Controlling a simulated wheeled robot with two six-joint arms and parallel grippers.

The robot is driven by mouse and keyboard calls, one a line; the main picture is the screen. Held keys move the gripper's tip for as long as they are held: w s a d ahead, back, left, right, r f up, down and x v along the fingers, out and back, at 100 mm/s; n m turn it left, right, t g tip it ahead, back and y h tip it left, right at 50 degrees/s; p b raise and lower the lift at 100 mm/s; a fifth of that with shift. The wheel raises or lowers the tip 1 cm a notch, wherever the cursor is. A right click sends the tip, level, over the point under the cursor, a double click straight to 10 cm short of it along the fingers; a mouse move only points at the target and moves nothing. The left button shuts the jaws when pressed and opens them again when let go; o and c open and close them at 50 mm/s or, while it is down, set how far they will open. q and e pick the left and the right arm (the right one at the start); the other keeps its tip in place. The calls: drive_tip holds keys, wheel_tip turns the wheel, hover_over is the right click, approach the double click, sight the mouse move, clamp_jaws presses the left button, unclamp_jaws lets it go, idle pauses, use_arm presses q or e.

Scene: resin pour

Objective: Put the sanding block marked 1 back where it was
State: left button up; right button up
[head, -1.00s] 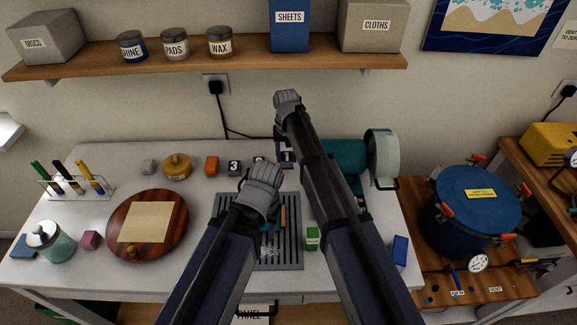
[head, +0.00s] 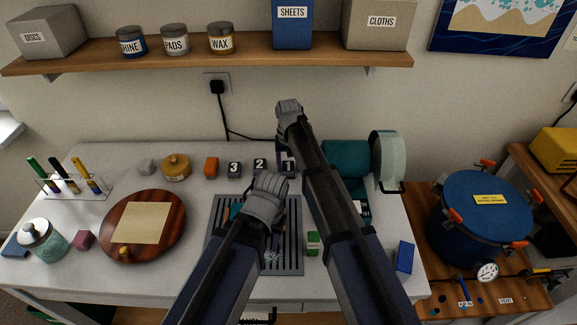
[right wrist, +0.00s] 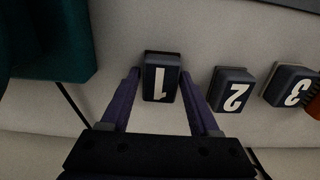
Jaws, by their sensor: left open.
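The sanding block marked 1 (right wrist: 161,84) stands between the two fingers of my right gripper (right wrist: 160,72) in the right wrist view. The fingers flank it closely, and I cannot tell whether both press on it. In the head view block 1 (head: 289,168) is partly hidden by my right arm at the right end of a row with block 2 (head: 260,165) and block 3 (head: 234,170). My right gripper (head: 284,150) is largely hidden there by its wrist. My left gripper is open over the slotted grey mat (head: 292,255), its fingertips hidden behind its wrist.
A teal machine (head: 346,157) with a pale wheel stands close to the right of block 1. A green box (head: 313,243) and a blue box (head: 404,256) stand nearer me. A round wooden board (head: 120,222) lies left.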

sight(288, 167)
drive_tip(key=shift+o, duration=1.4)
use_arm(q)
drive_tip(key=shift+r, duration=0.15)
use_arm(e)
drive_tip(key=shift+r, duration=0.15)
wheel_tip(288, 167, up, 8)
drive_tip(key=p, duration=0.8)
use_arm(q)
wheel_tip(288, 167, up, 8)
drive_tip(key=shift+f, duration=0.2)
use_arm(e)
drive_tip(key=shift+f, duration=0.2)
